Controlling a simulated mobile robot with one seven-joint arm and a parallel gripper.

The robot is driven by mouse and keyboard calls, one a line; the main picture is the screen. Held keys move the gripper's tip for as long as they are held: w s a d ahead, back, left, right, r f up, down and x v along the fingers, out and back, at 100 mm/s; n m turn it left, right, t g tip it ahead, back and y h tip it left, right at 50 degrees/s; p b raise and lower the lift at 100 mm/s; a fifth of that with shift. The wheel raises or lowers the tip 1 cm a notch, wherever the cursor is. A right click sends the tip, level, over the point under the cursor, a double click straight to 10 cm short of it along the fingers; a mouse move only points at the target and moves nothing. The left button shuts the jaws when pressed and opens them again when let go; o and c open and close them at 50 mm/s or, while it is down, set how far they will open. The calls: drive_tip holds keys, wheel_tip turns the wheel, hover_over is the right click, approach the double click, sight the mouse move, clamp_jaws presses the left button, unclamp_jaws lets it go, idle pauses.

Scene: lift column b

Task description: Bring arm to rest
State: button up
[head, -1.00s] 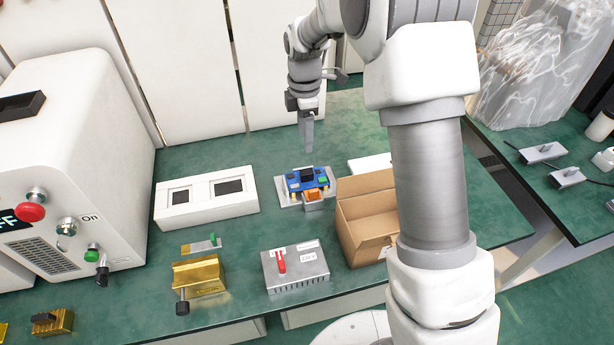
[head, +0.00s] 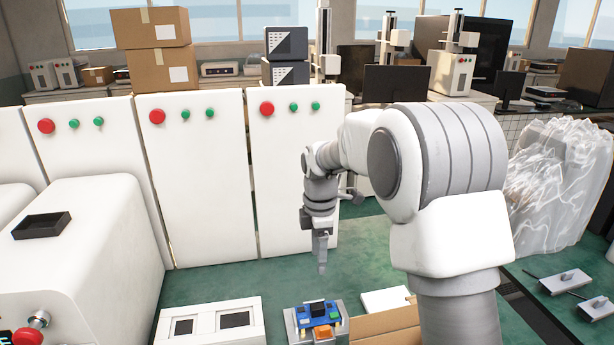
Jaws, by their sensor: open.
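My gripper (head: 322,255) hangs at the end of my arm in the head view, pointing down above the green bench. It is beyond and above the blue circuit board (head: 318,314), with clear space between them. Nothing shows in its fingers, though they are small and seen nearly edge-on. My arm is bent, with its large grey and white links filling the right middle of the view.
A white block with two dark windows (head: 212,325) lies left of the board. A cardboard box (head: 385,325) is partly hidden by my arm. White cabinets (head: 205,170) stand behind the bench. A white machine (head: 90,250) is at left. A plastic-wrapped object (head: 560,185) stands at right.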

drive_tip(key=s+d+r+m+t+p, duration=0.1)
drive_tip(key=s+d+r+m+t, duration=0.15)
drive_tip(key=s+r+m, duration=0.35)
drive_tip(key=s+d+r+m+t, duration=0.1)
drive_tip(key=s+d+r+m, duration=0.3)
drive_tip(key=s+r, duration=0.45)
drive_tip(key=s+d+r+m+t+p, duration=0.1)
drive_tip(key=s+d+m, duration=0.3)
drive_tip(key=s+m, duration=0.6)
drive_tip(key=s+t, duration=0.1)
drive_tip(key=s, duration=0.3)
idle(0.9)
